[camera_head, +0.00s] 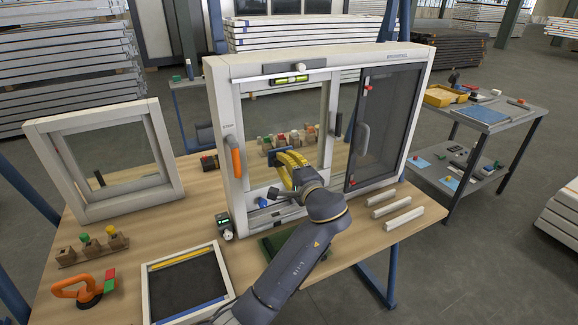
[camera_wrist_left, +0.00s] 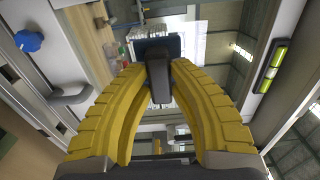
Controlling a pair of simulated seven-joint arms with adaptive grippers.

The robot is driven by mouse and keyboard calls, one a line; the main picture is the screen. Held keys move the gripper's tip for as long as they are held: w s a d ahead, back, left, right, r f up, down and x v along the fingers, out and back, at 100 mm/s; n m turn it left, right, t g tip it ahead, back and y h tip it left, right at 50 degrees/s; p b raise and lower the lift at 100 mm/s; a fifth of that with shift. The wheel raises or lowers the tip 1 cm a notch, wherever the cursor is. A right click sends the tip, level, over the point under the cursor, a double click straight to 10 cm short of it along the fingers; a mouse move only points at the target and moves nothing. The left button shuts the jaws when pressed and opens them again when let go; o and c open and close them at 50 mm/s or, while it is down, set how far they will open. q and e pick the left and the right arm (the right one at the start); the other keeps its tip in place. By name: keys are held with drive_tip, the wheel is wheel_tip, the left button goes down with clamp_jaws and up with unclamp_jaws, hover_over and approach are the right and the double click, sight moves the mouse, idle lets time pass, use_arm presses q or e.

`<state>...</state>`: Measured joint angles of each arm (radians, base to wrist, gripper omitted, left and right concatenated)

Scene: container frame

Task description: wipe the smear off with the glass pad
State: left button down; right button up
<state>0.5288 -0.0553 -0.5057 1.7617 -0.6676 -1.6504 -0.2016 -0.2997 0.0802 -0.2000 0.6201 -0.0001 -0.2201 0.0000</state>
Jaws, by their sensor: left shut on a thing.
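My left gripper (camera_head: 289,163) has yellow ribbed fingers and is in front of the glass pane (camera_head: 308,108) of the large white window frame. It is shut on the glass pad (camera_head: 279,152), a dark blue pad with a black grip. In the left wrist view the fingers close around the grip of the glass pad (camera_wrist_left: 158,86). The pad is at the lower part of the pane; I cannot tell whether it touches the glass. I cannot make out the smear in either view. My right gripper is not in view.
The window frame (camera_head: 218,90) stands on the wooden table and has an orange handle (camera_head: 236,161) at left and a dark screen (camera_head: 383,125) at right. A blue knob (camera_head: 262,202) is on its lower rail. White strips (camera_head: 403,218) lie at right. An orange suction lifter (camera_head: 83,290) is front left.

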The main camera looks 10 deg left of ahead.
sight(279, 149)
use_arm(q)
drive_tip(key=shift+x, duration=2.35)
drive_tip(key=shift+x, duration=1)
drive_tip(key=shift+w, duration=0.1)
drive_tip(key=shift+w+d+r, duration=0.1)
drive_tip(key=shift+w+d, duration=1.2)
drive_tip(key=shift+d, duration=0.2)
drive_tip(key=shift+w+d, duration=1.3)
drive_tip(key=shift+d, duration=0.15)
drive_tip(key=shift+s+r, duration=0.1)
drive_tip(key=shift+r, duration=1)
drive_tip(key=shift+s+a, duration=1.25)
drive_tip(key=shift+a, duration=0.25)
drive_tip(key=shift+s+a, duration=1.25)
drive_tip(key=shift+a, duration=0.3)
